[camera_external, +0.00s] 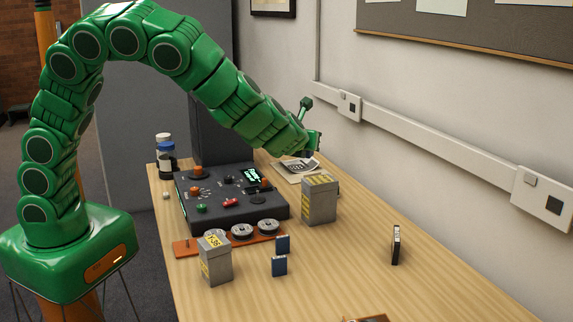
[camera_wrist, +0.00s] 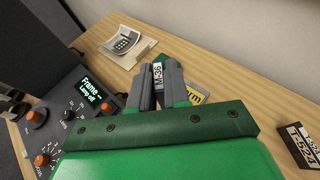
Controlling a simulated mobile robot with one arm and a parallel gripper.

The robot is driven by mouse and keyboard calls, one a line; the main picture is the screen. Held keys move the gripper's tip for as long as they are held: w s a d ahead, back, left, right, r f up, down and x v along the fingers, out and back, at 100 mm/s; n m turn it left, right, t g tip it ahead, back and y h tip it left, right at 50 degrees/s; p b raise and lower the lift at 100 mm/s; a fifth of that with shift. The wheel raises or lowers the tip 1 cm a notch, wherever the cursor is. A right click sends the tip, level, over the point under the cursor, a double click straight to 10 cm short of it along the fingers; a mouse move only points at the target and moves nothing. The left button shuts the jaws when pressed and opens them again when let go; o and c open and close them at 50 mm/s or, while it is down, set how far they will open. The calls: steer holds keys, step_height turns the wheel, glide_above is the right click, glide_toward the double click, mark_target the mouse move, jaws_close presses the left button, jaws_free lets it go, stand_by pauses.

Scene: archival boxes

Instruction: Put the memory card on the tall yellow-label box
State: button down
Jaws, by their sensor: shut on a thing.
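My gripper (camera_external: 314,143) is high over the back of the table at the end of the green arm. In the wrist view its grey fingers (camera_wrist: 160,84) are shut on a small dark card with a white "M-36" label, the memory card (camera_wrist: 157,70). The card cannot be made out in the external view. A grey box with a yellow label on top (camera_external: 319,203) stands below the gripper, right of the console; part of its yellow label (camera_wrist: 197,96) shows beyond the right finger. A second grey yellow-label box (camera_external: 215,263) stands at the front left.
A dark console (camera_external: 232,200) with knobs stands at left. In front lies an orange rack (camera_external: 183,248) with round reels. A black labelled cassette (camera_external: 396,246) stands at right. A paper with a picture (camera_external: 297,168) lies at the back.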

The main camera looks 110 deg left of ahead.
steer(key=shift+w+a+f, duration=0.3)
steer(key=shift+w+f, duration=0.15)
steer(key=shift+f, duration=0.25)
steer(key=shift+w+a+f, duration=0.35)
steer(key=shift+w+f, duration=0.05)
steer(key=shift+f, duration=0.25)
steer(key=shift+w+a+f, duration=0.3)
steer(key=shift+w+f, duration=0.15)
steer(key=shift+f, duration=1.6)
steer(key=shift+f, duration=0.2)
steer(key=c, duration=1.1)
jaws_free()
steer(key=shift+r, duration=0.1)
steer(key=shift+d+r, duration=0.15)
steer(key=v, duration=1.1)
steer(key=shift+d, duration=0.3)
steer(key=shift+r, duration=0.15)
